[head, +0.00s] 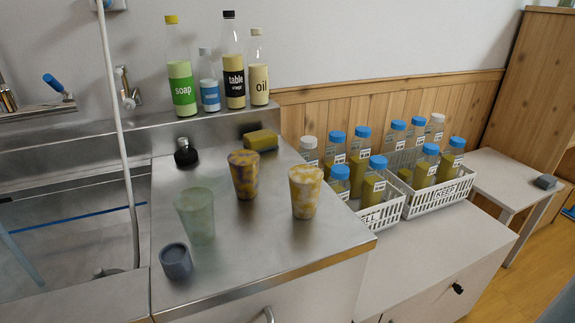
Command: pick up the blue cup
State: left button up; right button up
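In the head view a small, short blue-grey cup (176,262) stands upright near the front left of the steel counter (275,240), close to the sink edge. A taller translucent green cup (197,214) stands just behind it, slightly right. A purple-and-yellow marbled cup (244,174) and a yellow-and-white marbled cup (306,191) stand further back and right. None of the cups is held. Neither of my grippers shows in the view.
A sink (70,235) lies left. A dark-capped small jar (186,152) and yellow sponge (261,140) sit at the back. Bottles, including green soap (181,75), stand on the ledge. White baskets (440,193) of capped jars stand right. Counter front right is clear.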

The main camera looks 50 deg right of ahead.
aim_at(245, 176)
jog(key=z, duration=1.15)
